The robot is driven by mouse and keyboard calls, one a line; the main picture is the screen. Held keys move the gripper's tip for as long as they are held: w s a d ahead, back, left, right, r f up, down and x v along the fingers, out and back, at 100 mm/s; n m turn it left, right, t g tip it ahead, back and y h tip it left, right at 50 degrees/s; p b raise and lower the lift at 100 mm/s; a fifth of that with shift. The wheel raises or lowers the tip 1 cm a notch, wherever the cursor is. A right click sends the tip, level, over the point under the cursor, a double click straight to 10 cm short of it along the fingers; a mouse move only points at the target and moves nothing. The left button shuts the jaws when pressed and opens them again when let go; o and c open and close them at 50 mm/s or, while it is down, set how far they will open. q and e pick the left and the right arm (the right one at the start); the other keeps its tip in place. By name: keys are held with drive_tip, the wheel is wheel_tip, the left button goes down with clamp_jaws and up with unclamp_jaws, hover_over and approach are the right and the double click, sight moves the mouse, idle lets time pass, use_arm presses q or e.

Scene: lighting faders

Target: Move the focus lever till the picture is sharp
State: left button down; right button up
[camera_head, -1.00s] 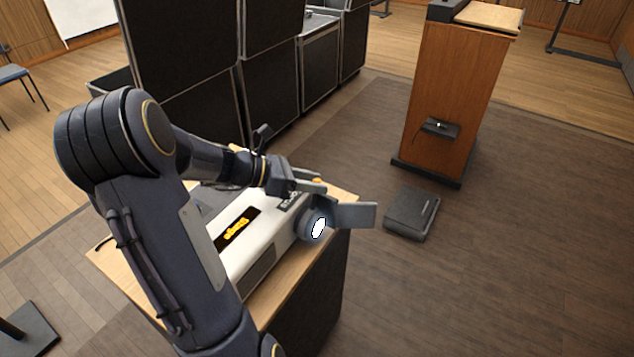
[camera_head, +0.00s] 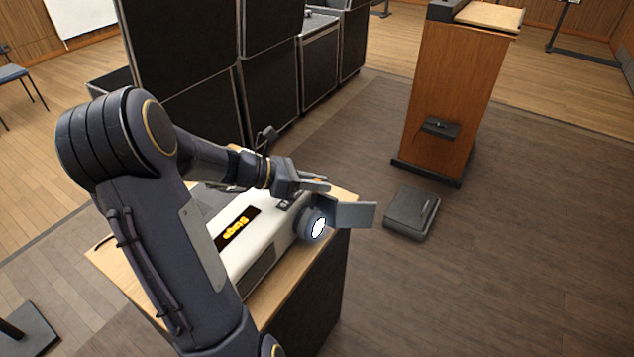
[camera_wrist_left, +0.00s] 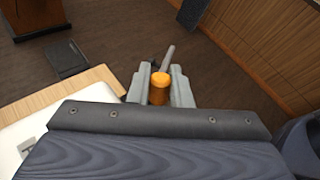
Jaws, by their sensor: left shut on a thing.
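A white projector (camera_head: 262,241) sits on a wooden-topped stand, its lens (camera_head: 317,226) glowing at the right end. My left gripper (camera_head: 319,183) reaches over the projector's far side near the lens. In the left wrist view its two grey fingers (camera_wrist_left: 160,90) are shut on an orange knob (camera_wrist_left: 159,79), which appears to be the focus lever's end. The lever's lower part is hidden. My right gripper is out of view.
The stand's wooden top (camera_head: 277,303) has little bare room around the projector. A grey flap (camera_head: 355,215) juts out beside the lens. A black case (camera_head: 411,214) lies on the floor, and a wooden lectern (camera_head: 453,95) stands behind it. Black cases (camera_head: 190,60) stand behind my arm.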

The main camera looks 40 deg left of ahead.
use_arm(q)
drive_tip(key=shift+s+f+t+b, duration=0.1)
drive_tip(key=shift+s+t+b, duration=0.2)
drive_tip(key=shift+b, duration=0.1)
drive_tip(key=shift+s+r+m, duration=0.15)
drive_tip(key=shift+r+m, duration=0.1)
drive_tip(key=shift+m, duration=0.05)
drive_tip(key=c, duration=1.4)
unclamp_jaws()
drive_tip(key=shift+o, duration=0.2)
drive_tip(key=shift+v, duration=3.9)
